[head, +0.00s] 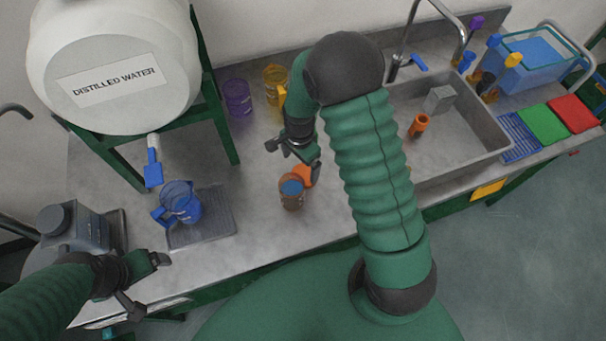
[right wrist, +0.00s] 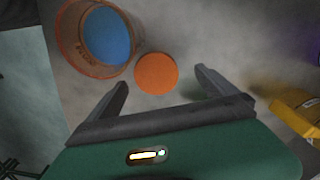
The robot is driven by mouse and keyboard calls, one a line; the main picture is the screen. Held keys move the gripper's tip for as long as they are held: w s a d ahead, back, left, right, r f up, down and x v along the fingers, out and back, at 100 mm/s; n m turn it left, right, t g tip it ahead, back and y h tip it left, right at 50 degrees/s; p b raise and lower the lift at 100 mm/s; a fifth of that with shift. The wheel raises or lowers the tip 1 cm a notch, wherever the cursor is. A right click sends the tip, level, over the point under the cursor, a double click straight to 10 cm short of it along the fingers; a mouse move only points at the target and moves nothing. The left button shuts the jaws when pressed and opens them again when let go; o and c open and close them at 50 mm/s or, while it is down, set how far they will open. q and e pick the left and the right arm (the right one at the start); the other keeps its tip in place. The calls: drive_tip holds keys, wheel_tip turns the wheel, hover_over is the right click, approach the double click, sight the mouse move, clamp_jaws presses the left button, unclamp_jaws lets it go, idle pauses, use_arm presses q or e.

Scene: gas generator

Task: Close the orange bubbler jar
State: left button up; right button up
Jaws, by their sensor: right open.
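The orange bubbler jar (head: 291,196) stands upright on the counter with its top open and blue contents inside. In the right wrist view the jar (right wrist: 72,50) is at the upper left. Its round orange lid (right wrist: 156,73) is beside the jar's rim; I cannot tell whether it is attached. In the head view the lid (head: 304,174) shows just behind the jar. My right gripper (head: 296,157) is open above and behind the jar, its fingers either side of the lid in the wrist view, not gripping it. My left gripper (head: 149,284) is open and empty at the lower left.
A blue jug (head: 181,203) stands on a grey tray (head: 215,222) below the distilled water tank (head: 110,65). Purple (head: 238,98) and yellow (head: 275,85) containers stand behind my right gripper. The sink (head: 465,135) is right. Counter around the jar is mostly clear.

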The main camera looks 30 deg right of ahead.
sight(305, 174)
drive_tip(key=shift+s+d+f, duration=0.15)
drive_tip(key=shift+d+f, duration=0.05)
drive_tip(key=shift+f, duration=0.15)
drive_tip(key=f, duration=0.2)
drive_tip(key=d+f, duration=0.1)
drive_tip(key=f, duration=0.1)
drive_tip(key=shift+s+p, duration=0.25)
drive_tip(key=shift+p, duration=0.05)
drive_tip(key=shift+w+f, duration=0.1)
drive_tip(key=shift+f, duration=0.3)
drive_tip(key=shift+a, duration=0.1)
drive_tip(key=shift+a+r, duration=0.15)
drive_tip(key=shift+c, duration=0.3)
drive_tip(key=c, duration=1.5)
wheel_tip(305, 174, up, 18)
